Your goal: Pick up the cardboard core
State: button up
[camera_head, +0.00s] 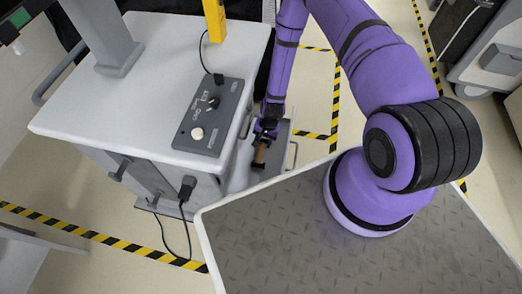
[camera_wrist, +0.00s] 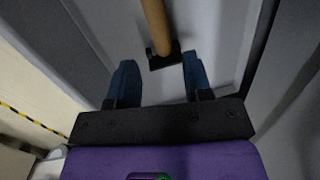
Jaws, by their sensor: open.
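The cardboard core (camera_head: 260,156) is a brown tube low beside the white cart, partly hidden by my gripper in the head view. In the wrist view the core (camera_wrist: 155,24) comes down from the top edge and ends at a small black piece, above the gap between the fingers. My gripper (camera_wrist: 153,80) is open, with its two blue fingers apart and nothing visible between them. In the head view my gripper (camera_head: 267,130) reaches down just above the core, beside the cart. Whether a finger touches the core cannot be told.
The white cart (camera_head: 75,105) with a grey control box (camera_head: 212,117) stands close to the left of my gripper. A grey ledge with a handle (camera_head: 293,154) lies to its right. Cables hang at the cart's front. Yellow-black floor tape (camera_head: 105,238) crosses the floor.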

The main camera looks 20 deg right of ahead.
aim_at(261, 152)
jog(key=f, duration=0.3)
jog(key=a+f, duration=0.1)
jog(key=f, duration=0.5)
jog(key=shift+s+a+f, duration=0.15)
jog(key=shift+a+f, duration=0.1)
jog(key=shift+f, duration=0.15)
jog(key=c, duration=0.7)
